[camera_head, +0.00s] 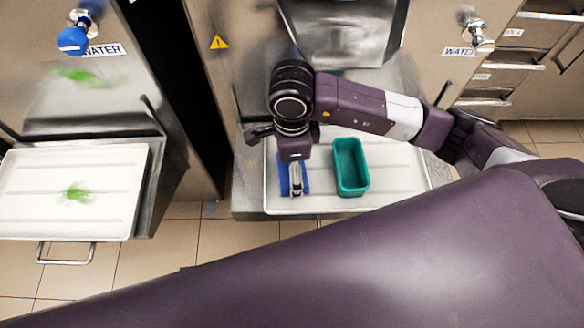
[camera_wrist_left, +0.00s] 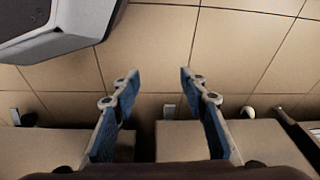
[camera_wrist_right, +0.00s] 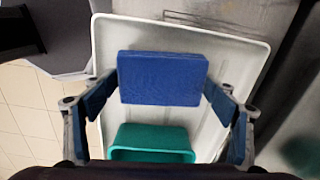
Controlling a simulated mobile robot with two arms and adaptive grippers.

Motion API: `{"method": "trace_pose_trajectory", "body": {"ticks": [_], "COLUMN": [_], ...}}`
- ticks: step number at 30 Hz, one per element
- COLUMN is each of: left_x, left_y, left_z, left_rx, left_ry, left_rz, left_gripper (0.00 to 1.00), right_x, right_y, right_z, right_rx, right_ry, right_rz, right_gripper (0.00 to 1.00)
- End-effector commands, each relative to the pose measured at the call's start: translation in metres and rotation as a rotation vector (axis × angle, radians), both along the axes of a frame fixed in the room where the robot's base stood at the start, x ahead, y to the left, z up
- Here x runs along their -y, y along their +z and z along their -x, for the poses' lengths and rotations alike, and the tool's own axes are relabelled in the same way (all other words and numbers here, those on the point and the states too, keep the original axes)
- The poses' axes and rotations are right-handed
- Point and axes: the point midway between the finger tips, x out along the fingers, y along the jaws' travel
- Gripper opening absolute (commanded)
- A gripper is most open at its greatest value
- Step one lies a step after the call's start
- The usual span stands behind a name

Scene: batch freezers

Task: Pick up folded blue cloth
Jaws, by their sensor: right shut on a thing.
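The folded blue cloth (camera_head: 282,174) lies at the left part of the white tray in the head view, partly hidden under my right gripper (camera_head: 296,188). In the right wrist view the cloth (camera_wrist_right: 160,78) is a flat blue rectangle between the fingertips of my right gripper (camera_wrist_right: 160,88). The fingers are at its left and right edges, shut on it. I cannot tell whether it is clear of the tray. My left gripper (camera_wrist_left: 160,74) is open and empty above the tiled floor in the left wrist view. It does not show in the head view.
A teal container (camera_head: 351,190) stands on the white tray (camera_head: 402,168), right of the cloth. Another white tray (camera_head: 120,208) with a green smear is at the left. A freezer front with a steel spout (camera_head: 350,40) rises behind. My purple arm fills the foreground.

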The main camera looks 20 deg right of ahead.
Motion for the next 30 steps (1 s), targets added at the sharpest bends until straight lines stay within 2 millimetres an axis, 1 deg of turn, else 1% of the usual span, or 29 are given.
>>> {"method": "trace_pose_trajectory", "body": {"ticks": [1, 6, 9, 11, 17, 23, 24, 27, 29, 30], "left_x": [0.0, 0.0, 0.0, 0.0, -0.001, -0.001, -0.001, -0.002, -0.002, -0.003], "left_y": [-0.002, -0.017, -0.023, -0.022, -0.02, -0.015, -0.015, -0.018, -0.02, -0.027], "left_z": [0.002, 0.01, 0.012, 0.011, 0.01, 0.008, 0.008, 0.012, 0.013, 0.017], "left_rx": [-0.002, -0.014, -0.016, -0.014, -0.014, -0.011, -0.012, -0.016, -0.016, -0.022], "left_ry": [0.0, -0.004, -0.004, -0.004, -0.003, -0.002, -0.002, -0.002, -0.003, -0.004], "left_rz": [0.0, -0.001, -0.001, -0.001, -0.001, -0.001, -0.002, -0.002, -0.003, -0.003], "left_gripper": [0.4, 0.4, 0.4, 0.4, 0.4, 0.4, 0.4, 0.4, 0.4, 0.4], "right_x": [0.0, 0.0, 0.0, -0.004, -0.017, -0.035, -0.039, -0.046, -0.048, -0.049], "right_y": [0.009, 0.04, 0.059, 0.053, 0.053, 0.054, 0.054, 0.055, 0.055, 0.056], "right_z": [-0.001, -0.001, -0.001, 0.015, 0.06, 0.119, 0.131, 0.155, 0.167, 0.171], "right_rx": [0.004, 0.005, 0.005, -0.001, -0.001, 0.0, 0.001, 0.001, 0.0, -0.001], "right_ry": [0.002, 0.002, 0.002, 0.007, 0.008, 0.011, 0.013, 0.011, 0.008, 0.005], "right_rz": [-0.002, -0.001, -0.001, 0.0, -0.002, -0.004, -0.004, -0.003, -0.002, -0.001], "right_gripper": [0.55, 0.55, 0.55, 0.55, 0.55, 0.55, 0.55, 0.55, 0.55, 0.55]}}
